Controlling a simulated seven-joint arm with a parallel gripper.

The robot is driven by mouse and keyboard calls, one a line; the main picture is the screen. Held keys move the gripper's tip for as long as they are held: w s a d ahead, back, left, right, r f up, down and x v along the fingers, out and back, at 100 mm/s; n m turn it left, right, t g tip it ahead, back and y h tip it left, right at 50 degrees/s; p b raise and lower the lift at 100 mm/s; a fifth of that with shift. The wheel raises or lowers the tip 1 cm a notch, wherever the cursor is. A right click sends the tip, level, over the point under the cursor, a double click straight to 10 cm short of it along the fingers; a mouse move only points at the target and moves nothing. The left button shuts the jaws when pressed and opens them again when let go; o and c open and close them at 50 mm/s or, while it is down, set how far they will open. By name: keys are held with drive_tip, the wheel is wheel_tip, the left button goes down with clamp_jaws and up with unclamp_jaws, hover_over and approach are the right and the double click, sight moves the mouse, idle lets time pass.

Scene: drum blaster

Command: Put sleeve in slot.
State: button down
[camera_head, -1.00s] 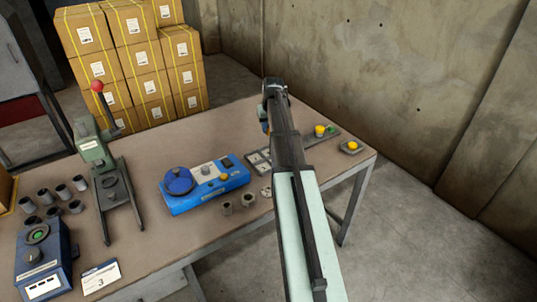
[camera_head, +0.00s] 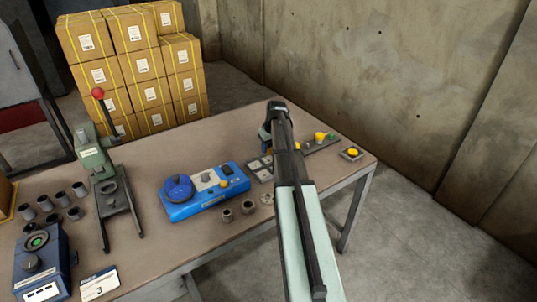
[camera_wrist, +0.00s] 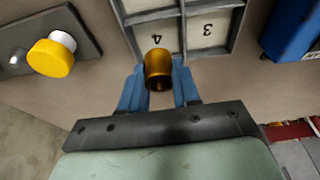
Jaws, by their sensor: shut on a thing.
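In the wrist view, my gripper (camera_wrist: 160,90) has blue fingers shut on a brass-coloured sleeve (camera_wrist: 159,65). The sleeve's dark open end shows toward the camera. A grey slot tray (camera_wrist: 182,12) lies beyond the fingertips, with compartments marked 4 and 3. The sleeve overlaps the near edge of compartment 4 in this view; its height above the tray cannot be told. In the head view, my gripper (camera_head: 265,138) is by the tray (camera_head: 253,169) at the right part of the table.
A blue machine (camera_head: 204,192) stands left of the tray, with grey sleeves (camera_head: 248,207) in front. A panel with a yellow knob (camera_head: 319,136) and a yellow-button box (camera_head: 352,153) are to the right. A green press (camera_head: 95,155) and several sleeves (camera_head: 61,199) stand left.

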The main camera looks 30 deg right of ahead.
sight(267, 159)
drive_tip(key=shift+f, duration=1.85)
drive_tip(key=shift+f, duration=0.15)
drive_tip(key=c, duration=1.1)
unclamp_jaws()
drive_tip(key=v, duration=1.2)
drive_tip(key=shift+d, duration=0.1)
